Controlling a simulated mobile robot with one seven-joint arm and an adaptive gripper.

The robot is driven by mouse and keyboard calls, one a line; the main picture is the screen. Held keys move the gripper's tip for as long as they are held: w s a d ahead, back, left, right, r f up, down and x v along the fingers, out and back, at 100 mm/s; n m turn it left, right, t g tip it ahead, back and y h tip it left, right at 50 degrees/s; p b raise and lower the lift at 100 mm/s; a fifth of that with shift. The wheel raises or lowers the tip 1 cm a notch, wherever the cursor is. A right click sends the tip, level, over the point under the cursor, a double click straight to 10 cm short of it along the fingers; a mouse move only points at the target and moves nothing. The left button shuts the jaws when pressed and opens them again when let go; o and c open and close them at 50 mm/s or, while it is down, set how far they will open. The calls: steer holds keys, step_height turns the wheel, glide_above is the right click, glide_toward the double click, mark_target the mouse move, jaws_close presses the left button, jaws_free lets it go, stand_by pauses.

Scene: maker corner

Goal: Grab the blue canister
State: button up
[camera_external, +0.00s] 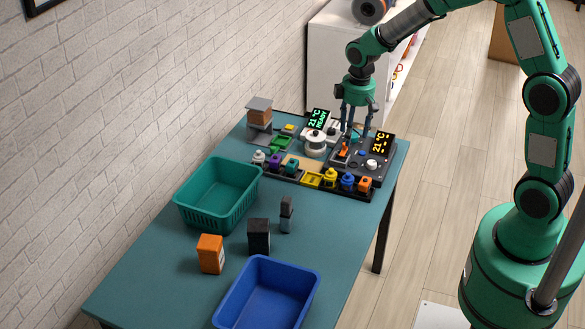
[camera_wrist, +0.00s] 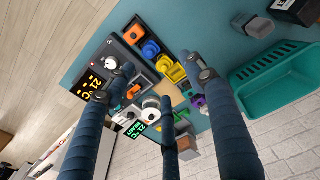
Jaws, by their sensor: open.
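The blue canister (camera_external: 347,181) stands in the front row of a dark tray on the table, between a yellow canister (camera_external: 330,177) and an orange one (camera_external: 365,184). In the wrist view the blue canister (camera_wrist: 150,48) shows near the upper middle, beyond my fingers. My gripper (camera_external: 357,128) hangs pointing down above the back of the tray, behind the blue canister and apart from it. Its dark fingers are spread and hold nothing; they also show in the wrist view (camera_wrist: 165,90).
A green basket (camera_external: 183,212) and a blue bin (camera_external: 224,317) stand on the table (camera_external: 150,270). An orange box (camera_external: 210,254), a black box (camera_external: 259,236) and a small grey item (camera_external: 286,214) stand between them. Displays (camera_external: 381,143) rise close to my fingers.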

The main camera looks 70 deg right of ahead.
glide_above(349, 174)
step_height(349, 174, down, 9)
steer(key=shift+w+d+r+g, duration=0.1)
steer(key=shift+d+r+g, duration=0.1)
steer(key=shift+g, duration=0.2)
steer(key=shift+f+b, duration=0.75)
steer(key=shift+f, duration=3.55)
steer(key=shift+f, duration=0.1)
steer(key=shift+a+f+b, duration=0.1)
steer(key=shift+f+b, duration=0.55)
steer(key=shift+f, duration=1.85)
jaws_close()
